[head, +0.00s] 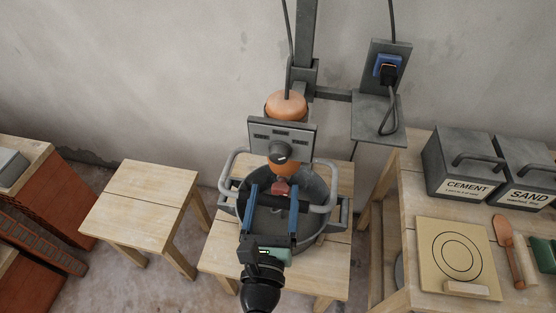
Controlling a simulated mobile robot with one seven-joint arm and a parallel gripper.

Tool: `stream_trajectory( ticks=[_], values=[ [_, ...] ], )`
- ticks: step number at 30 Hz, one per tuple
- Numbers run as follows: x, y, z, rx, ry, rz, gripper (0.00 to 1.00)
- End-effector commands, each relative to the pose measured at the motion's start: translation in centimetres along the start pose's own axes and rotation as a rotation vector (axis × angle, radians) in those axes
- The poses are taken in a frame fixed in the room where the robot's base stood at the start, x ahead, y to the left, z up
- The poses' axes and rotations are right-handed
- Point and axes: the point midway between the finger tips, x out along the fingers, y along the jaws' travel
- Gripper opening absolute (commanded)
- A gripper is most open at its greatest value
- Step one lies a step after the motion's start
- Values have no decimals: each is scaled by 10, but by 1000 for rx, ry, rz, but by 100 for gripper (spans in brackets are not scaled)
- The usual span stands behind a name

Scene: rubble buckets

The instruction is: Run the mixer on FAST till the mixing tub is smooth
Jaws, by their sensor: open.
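The mixer (287,104) has an orange body and hangs from an upright grey post over the tub. On its front is a grey control panel (299,130) with a round dark knob (280,153); its labels are too small to read. The mixing tub (322,176) is a dark grey round vessel on a wooden stand, below the panel. What lies in it is mostly hidden by my arm and cannot be judged smooth or lumpy. My gripper (273,188) is open, its two blue fingers apart over the tub, in front of and below the knob in the picture. It appears empty.
Grey tubular handles (232,165) flank the tub. A black plug sits in a blue wall socket (387,66) at the right. The right bench holds cement (459,165) and sand (525,172) bins, a ringed board (457,255) and tools. An empty wooden stool (145,195) stands left.

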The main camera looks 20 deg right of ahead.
Motion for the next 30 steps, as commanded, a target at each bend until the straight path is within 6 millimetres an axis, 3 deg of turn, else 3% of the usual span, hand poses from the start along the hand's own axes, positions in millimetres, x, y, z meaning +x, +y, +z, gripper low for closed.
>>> stream_trajectory(
  ticks=[6,12,26,30],
  values=[
    [43,1,2,0,-3,0,81],
    [69,1,2,-2,-3,1,81],
    [79,1,1,-3,-2,2,81],
    [79,1,1,-3,-2,2,56]
  ],
)
